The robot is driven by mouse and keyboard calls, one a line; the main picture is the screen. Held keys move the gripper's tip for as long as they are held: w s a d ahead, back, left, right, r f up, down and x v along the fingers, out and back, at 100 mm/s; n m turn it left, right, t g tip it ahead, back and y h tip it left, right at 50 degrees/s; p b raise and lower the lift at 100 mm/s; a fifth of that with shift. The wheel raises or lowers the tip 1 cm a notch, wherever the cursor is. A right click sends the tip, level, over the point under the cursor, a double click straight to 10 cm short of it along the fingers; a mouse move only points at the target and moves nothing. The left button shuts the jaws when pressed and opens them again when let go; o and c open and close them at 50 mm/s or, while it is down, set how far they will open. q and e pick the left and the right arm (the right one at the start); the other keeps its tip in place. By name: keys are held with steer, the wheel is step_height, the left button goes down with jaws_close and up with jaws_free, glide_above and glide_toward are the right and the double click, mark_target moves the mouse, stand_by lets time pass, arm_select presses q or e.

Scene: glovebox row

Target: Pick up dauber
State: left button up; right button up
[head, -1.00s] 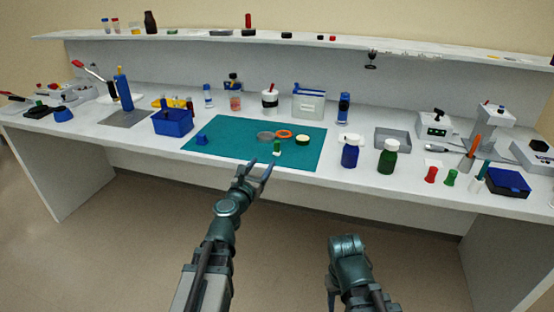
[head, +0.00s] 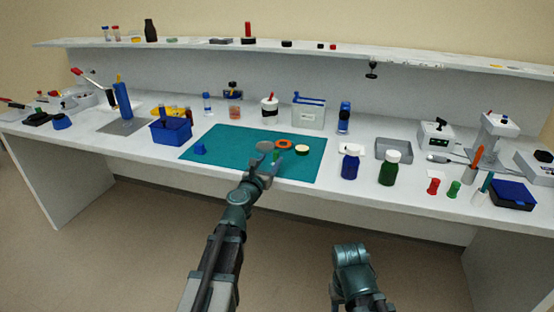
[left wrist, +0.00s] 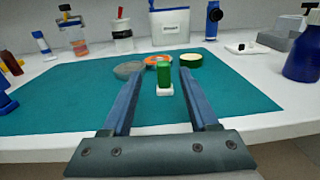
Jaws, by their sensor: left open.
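In the left wrist view the open jaws of my left gripper (left wrist: 156,84) point at the dauber. It stands between the lines of the two fingers, around their tips, with a gap on each side. Only a link of my right arm shows; its gripper fingers do not.
A grey disc (left wrist: 129,70), an orange ring (left wrist: 158,61) and a cream-topped round tin (left wrist: 191,60) lie just behind the dauber. A blue bottle (head: 350,164) and a green bottle (head: 389,170) stand right of the mat. The mat's left part is mostly clear.

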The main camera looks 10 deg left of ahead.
mark_target(275, 155)
arm_select(q)
steer(key=w, duration=0.5)
steer(key=shift+d, duration=0.4)
jaws_close()
